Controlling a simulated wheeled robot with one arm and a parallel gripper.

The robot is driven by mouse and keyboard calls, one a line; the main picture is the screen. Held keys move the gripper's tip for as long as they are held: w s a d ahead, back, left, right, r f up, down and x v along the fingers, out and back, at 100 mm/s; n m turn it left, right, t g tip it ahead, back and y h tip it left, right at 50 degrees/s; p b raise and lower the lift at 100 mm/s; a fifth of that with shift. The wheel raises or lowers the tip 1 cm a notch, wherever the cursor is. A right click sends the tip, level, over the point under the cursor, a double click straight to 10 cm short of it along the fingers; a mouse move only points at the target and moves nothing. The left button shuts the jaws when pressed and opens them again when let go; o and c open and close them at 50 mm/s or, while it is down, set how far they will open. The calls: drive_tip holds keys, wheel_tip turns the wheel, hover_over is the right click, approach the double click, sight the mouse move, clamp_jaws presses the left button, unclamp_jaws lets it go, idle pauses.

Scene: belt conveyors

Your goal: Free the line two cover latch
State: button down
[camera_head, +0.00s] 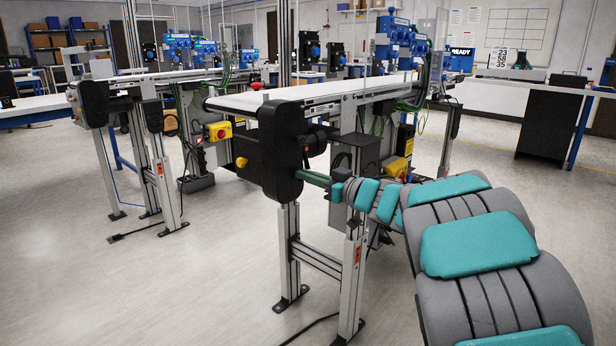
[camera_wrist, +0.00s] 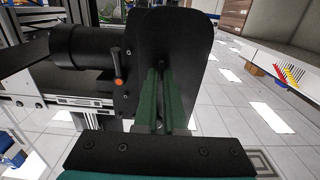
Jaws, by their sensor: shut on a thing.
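The near conveyor has a rounded black end cover (camera_head: 281,150), which also fills the middle of the wrist view (camera_wrist: 182,35). My gripper (camera_head: 318,179) reaches in from the right, below the black motor. In the wrist view its green fingers (camera_wrist: 162,98) are close together, pointing at the cover, with only a narrow dark gap between them. They are shut on a small part at the cover, taken to be the latch; the fingers mostly hide it. An orange-tipped lever (camera_wrist: 117,82) stands left of the fingers, apart from them. Its exact link to the cover is unclear.
A black motor (camera_wrist: 85,47) sits left of the cover in the wrist view. A yellow box with a red button (camera_head: 219,131) hangs beside the near conveyor. Another conveyor (camera_head: 150,78) stands to the left. Conveyor legs (camera_head: 352,280) stand below my gripper; the floor at left is clear.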

idle(0.7)
drive_tip(key=shift+s+a+f+n+b, duration=0.15)
drive_tip(key=shift+n+b, duration=1.55)
drive_tip(key=shift+n, duration=1.1)
drive_tip(key=shift+s+f+n+b, duration=0.1)
drive_tip(key=shift+n+b, duration=1.55)
drive_tip(key=shift+n, duration=1.15)
drive_tip(key=shift+s+a+f+n+b, duration=0.15)
drive_tip(key=shift+n+b, duration=1.55)
drive_tip(key=shift+n, duration=1.1)
drive_tip(key=shift+w, duration=0.1)
drive_tip(key=c, duration=1)
unclamp_jaws()
drive_tip(key=shift+d, duration=0.1)
drive_tip(key=v, duration=0.7)
drive_tip(key=shift+s+d, duration=0.25)
